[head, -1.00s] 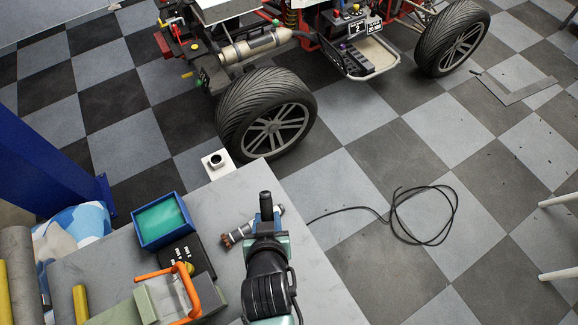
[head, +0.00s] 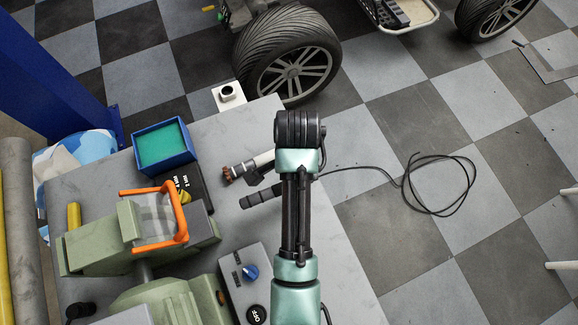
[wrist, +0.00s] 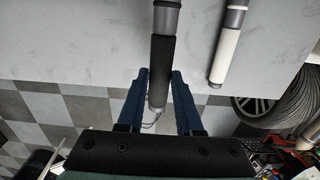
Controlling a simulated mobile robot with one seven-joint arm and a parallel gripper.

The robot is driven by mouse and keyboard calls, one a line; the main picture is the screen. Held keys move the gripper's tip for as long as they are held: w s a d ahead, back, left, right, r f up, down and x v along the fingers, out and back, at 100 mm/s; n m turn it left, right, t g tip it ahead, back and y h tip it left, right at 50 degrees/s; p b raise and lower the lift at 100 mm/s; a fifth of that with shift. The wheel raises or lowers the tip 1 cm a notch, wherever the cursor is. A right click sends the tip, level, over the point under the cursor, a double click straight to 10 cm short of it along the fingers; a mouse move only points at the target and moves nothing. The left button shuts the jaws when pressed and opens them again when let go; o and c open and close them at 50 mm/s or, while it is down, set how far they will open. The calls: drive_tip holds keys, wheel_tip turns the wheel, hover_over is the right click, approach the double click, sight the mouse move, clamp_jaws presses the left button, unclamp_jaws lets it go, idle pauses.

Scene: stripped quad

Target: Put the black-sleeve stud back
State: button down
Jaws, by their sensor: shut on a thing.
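The black-sleeve stud (wrist: 162,62) runs between the two blue fingers of my gripper (wrist: 161,78) in the wrist view. The fingers are shut on it near its grey end. In the head view the stud (head: 262,195) lies level, pointing left from under my wrist. My own arm hides most of the gripper there. I cannot tell how high the stud is above the bench. A white-sleeve stud (head: 262,160) with a copper-coloured end lies beside it on the grey bench, and it also shows in the wrist view (wrist: 227,50).
A green machine with an orange guard (head: 155,215) and a switch box (head: 247,280) are nearer. A wheel (head: 290,60) stands beyond the edge.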

drive_tip(key=shift+f, duration=3.05)
drive_tip(key=shift+f, duration=0.15)
drive_tip(key=c, duration=0.6)
unclamp_jaws()
drive_tip(key=shift+o, duration=0.2)
wheel_tip(320, 180, up, 12)
drive_tip(key=shift+r+p, duration=0.15)
drive_tip(key=shift+p, duration=0.3)
